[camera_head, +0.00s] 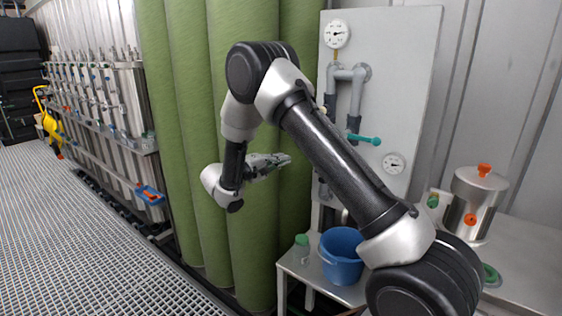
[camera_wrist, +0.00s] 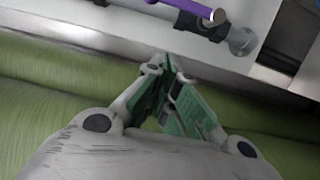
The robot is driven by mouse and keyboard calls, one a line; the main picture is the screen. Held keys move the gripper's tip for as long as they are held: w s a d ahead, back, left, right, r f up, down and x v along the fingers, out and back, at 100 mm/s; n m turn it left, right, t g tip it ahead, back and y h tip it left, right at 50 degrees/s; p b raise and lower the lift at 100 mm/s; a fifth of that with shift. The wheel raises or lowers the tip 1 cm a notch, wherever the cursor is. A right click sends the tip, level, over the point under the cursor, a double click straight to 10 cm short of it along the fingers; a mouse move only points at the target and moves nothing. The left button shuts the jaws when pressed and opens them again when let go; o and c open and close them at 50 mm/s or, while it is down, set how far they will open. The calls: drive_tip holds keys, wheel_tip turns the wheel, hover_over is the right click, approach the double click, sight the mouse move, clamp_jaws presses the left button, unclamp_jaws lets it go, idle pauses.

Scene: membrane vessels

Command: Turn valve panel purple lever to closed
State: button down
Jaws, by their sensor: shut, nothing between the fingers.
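The valve panel (camera_head: 405,65) is a pale upright board with grey pipes, behind my arm in the head view. The purple lever (camera_wrist: 185,8) shows at the top edge of the wrist view, partly cut off, beside a grey pipe fitting (camera_wrist: 240,40). In the head view I cannot make it out; my arm covers part of the panel. My gripper (camera_head: 284,160) is shut and empty, in front of the green columns and left of the panel. In the wrist view its fingertips (camera_wrist: 168,66) are apart from the purple lever, below it in the picture.
A teal lever (camera_head: 364,139) and gauges (camera_head: 337,34) are on the panel. A blue bucket (camera_head: 340,258) and a green-capped bottle (camera_head: 301,249) stand on the bench below. A steel vessel (camera_head: 474,200) stands at right. Tall green columns (camera_head: 208,150) stand behind my gripper.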

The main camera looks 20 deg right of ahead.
drive_tip(key=s+d, duration=0.1)
drive_tip(key=d, duration=0.7)
drive_tip(key=shift+d, duration=0.25)
